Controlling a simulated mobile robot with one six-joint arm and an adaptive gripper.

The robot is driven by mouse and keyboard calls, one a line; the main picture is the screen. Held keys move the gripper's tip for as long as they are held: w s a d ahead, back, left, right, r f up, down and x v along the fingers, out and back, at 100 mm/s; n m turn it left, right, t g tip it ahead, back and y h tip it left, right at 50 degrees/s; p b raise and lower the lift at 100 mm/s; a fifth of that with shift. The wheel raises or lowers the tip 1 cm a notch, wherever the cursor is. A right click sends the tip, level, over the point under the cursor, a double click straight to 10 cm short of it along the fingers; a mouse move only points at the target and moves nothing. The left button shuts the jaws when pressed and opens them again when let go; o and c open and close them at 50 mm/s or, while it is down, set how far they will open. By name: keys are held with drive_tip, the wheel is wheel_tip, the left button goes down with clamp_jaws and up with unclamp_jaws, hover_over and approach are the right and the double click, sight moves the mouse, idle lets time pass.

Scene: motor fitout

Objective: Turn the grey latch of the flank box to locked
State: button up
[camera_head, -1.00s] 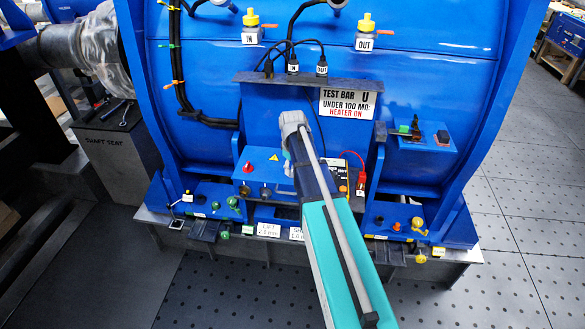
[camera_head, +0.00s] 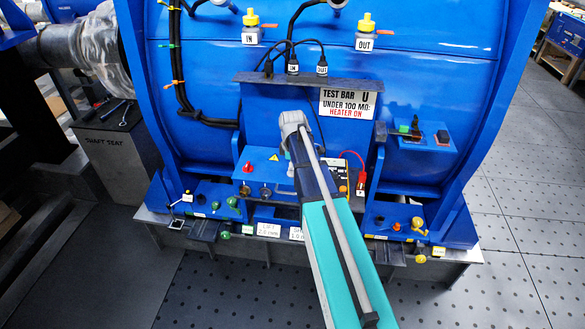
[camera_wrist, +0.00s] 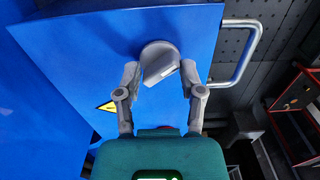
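The grey latch (camera_wrist: 159,60) is a round knob with a raised ridge and a pale mark, on the blue face of the flank box (camera_wrist: 75,50) in the wrist view. Its ridge lies at a slant, rising to the right. My gripper (camera_wrist: 160,70) is open, with one finger at the left and one at the right of the latch. The fingertips are very close to its rim; I cannot tell whether they touch it. In the head view my arm hides the gripper, and I cannot make out the latch there.
A pale bar handle (camera_wrist: 245,55) stands out from the box, right of the latch. A yellow warning triangle (camera_wrist: 106,106) is left of the left finger. A red-edged frame (camera_wrist: 295,105) stands at the far right. The head view shows a test bar sign (camera_head: 347,103) on the large blue housing.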

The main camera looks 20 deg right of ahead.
drive_tip(key=shift+r+p, duration=7.05)
drive_tip(key=shift+p, duration=0.05)
drive_tip(key=s+a+f+m+b, duration=0.6)
drive_tip(key=s+f+b, duration=0.2)
drive_tip(key=s, duration=0.1)
drive_tip(key=s+a+f+m+b, duration=0.6)
drive_tip(key=s+a+f+b, duration=0.15)
drive_tip(key=s, duration=0.25)
wheel_tip(320, 180, down, 7)
drive_tip(key=b, duration=0.7)
drive_tip(key=shift+w+d+f, duration=0.15)
drive_tip(key=shift+w+d, duration=0.2)
drive_tip(key=w+d+r+n+p, duration=0.1)
drive_tip(key=w+d+r+p, duration=0.5)
drive_tip(key=w+r+p, duration=0.3)
drive_tip(key=w+d+r+n+p, duration=0.1)
drive_tip(key=w+d+r+p, duration=0.6)
drive_tip(key=r+p, duration=0.6)
drive_tip(key=shift+w+r+n, duration=0.25)
drive_tip(key=shift+w+n, duration=0.05)
drive_tip(key=shift+w, duration=0.85)
drive_tip(key=shift+a+f, duration=0.1)
drive_tip(key=shift+f, duration=0.1)
